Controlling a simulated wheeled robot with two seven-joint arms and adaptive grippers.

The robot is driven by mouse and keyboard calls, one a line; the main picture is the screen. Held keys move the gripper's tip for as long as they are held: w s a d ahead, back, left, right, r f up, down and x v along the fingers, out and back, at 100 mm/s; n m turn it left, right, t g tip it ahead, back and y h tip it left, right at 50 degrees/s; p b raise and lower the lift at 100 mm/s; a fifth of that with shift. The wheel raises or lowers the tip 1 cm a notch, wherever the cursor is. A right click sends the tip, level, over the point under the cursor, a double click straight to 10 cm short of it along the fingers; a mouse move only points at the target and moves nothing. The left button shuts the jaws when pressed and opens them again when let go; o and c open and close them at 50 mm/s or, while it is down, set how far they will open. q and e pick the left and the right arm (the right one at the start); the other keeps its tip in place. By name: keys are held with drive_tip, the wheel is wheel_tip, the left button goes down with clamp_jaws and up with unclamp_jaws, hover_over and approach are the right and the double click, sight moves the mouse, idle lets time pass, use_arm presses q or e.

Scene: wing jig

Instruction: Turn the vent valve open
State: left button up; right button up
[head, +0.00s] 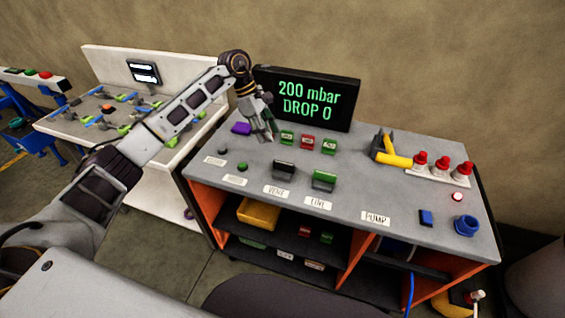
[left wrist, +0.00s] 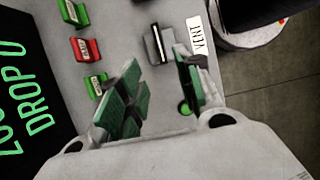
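The vent valve (head: 284,169) is a small block with a dark and light grey handle on the grey bench top, just behind the VENT label (head: 275,191). In the left wrist view the valve (left wrist: 158,44) lies ahead of the fingertips, beside its label (left wrist: 198,36). My left gripper (head: 267,132) hangs above the bench, behind and left of the valve. In the left wrist view its green-padded fingers (left wrist: 158,68) are spread with nothing held between them. I see no contact with the valve. My right gripper is not in view.
The green line valve (head: 323,181) stands right of the vent valve. Green and red tagged blocks (head: 307,142) sit behind, before a display (head: 308,98) reading "200 mbar DROP 0". Yellow-handled tool (head: 395,159) and red-capped parts (head: 443,164) stand right.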

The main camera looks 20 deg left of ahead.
sight(283, 163)
use_arm(q)
drive_tip(key=shift+d+f, duration=0.1)
drive_tip(key=p+x, duration=0.2)
drive_tip(key=x, duration=0.9)
drive_tip(key=shift+d, duration=0.15)
drive_tip(key=shift+p+x, duration=0.45)
drive_tip(key=shift+x, duration=0.75)
clamp_jaws()
